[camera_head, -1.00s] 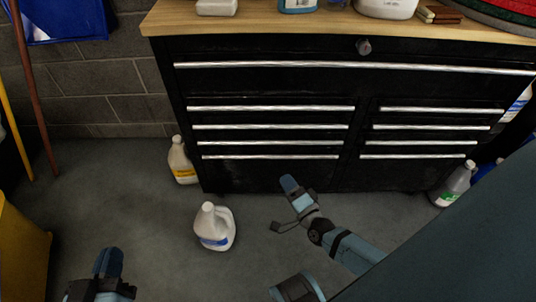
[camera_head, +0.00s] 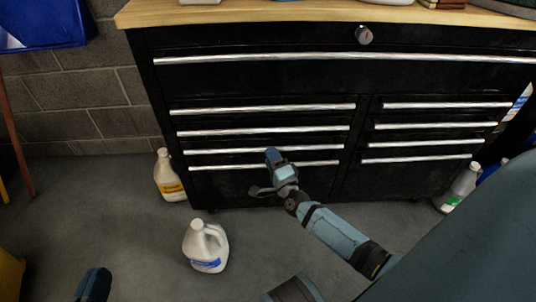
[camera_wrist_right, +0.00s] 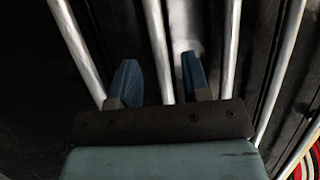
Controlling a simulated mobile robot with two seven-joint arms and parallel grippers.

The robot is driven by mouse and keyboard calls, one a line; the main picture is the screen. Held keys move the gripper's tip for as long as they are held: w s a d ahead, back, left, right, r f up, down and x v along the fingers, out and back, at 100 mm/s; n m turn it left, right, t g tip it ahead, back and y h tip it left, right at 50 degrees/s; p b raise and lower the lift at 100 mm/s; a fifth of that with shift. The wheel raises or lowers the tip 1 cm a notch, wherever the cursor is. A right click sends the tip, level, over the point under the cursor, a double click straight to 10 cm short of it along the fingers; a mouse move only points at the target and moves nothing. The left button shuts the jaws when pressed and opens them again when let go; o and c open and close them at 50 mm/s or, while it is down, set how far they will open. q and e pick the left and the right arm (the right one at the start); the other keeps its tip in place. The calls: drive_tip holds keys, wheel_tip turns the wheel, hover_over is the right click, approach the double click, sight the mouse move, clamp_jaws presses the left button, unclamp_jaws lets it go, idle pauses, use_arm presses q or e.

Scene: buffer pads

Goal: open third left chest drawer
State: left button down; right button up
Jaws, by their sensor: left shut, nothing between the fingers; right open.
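The black tool chest (camera_head: 262,190) has a left column of drawers with long silver handles. The third left drawer handle (camera_head: 220,151) is level with my right gripper (camera_head: 273,153), which partly covers it. The fourth handle (camera_head: 225,166) runs just below and also passes behind the gripper. In the right wrist view the right gripper (camera_wrist_right: 158,78) is open, and one silver handle bar (camera_wrist_right: 157,45) runs between its fingers; I cannot tell which drawer it belongs to. All left drawers look shut. My left gripper (camera_head: 98,274) is shut and empty, low at the left.
A white jug (camera_head: 206,246) stands on the floor in front of the chest. A yellow-labelled bottle (camera_head: 168,176) stands by its left corner and another bottle (camera_head: 459,187) by its right. The wooden top (camera_head: 300,13) carries several items. Floor at the left is partly clear.

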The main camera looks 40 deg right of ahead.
use_arm(q)
drive_tip(key=shift+w+a, duration=0.15)
drive_tip(key=shift+w, duration=0.05)
use_arm(e)
drive_tip(key=shift+x, duration=1.45)
drive_tip(key=shift+c, duration=0.3)
clamp_jaws()
drive_tip(key=shift+a, duration=0.1)
